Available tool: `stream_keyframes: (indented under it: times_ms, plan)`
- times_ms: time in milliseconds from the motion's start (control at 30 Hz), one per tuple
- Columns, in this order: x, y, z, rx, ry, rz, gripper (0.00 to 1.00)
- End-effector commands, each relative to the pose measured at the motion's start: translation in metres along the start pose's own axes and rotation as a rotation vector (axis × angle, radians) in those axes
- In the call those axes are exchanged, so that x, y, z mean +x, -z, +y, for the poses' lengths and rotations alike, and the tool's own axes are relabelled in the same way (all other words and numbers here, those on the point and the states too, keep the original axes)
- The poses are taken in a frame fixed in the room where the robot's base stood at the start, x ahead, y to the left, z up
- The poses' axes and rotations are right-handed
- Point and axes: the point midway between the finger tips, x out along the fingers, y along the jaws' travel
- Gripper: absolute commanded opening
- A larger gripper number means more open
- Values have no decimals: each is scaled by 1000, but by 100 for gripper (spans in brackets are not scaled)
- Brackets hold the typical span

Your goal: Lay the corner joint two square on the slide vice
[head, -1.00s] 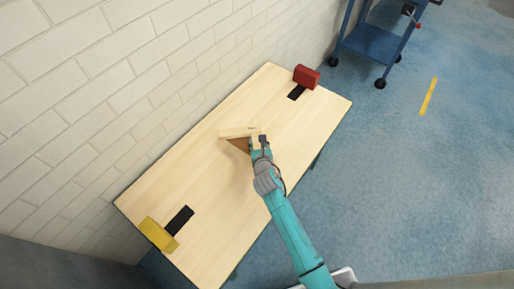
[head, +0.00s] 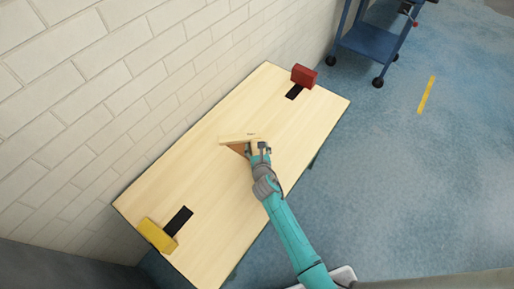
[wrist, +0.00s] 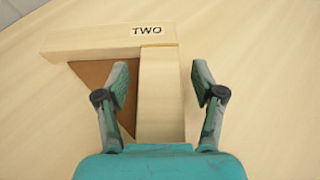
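The corner joint two (head: 236,139) is a pale wooden L with a brown triangular gusset in its inner corner. It lies near the middle of the wooden bench. In the wrist view, the corner joint (wrist: 95,40) shows its "TWO" label at the top. My gripper (wrist: 161,75) is open, its fingers either side of the leg that runs toward me, with narrow gaps on both sides. In the head view, my gripper (head: 260,148) partly hides that leg. A red block (head: 304,76) and a yellow block (head: 157,235) stand by black slots; I cannot tell which is the slide vice.
The bench top (head: 215,225) is clear between the joint and both blocks. A white brick wall (head: 110,110) runs along its far left side. A blue trolley (head: 372,42) stands on the floor beyond the bench's far end.

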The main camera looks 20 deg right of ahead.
Motion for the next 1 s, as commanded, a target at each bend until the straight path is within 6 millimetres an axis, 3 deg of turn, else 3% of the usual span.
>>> stream_keyframes:
  times_ms: [267, 700, 1000]
  plan:
    - [-8, -2, 0, 0, 0, 1, 68]
    - [-86, -2, 1, -1, -2, 0, 68]
    - [-118, -2, 0, 0, -1, 1, 68]
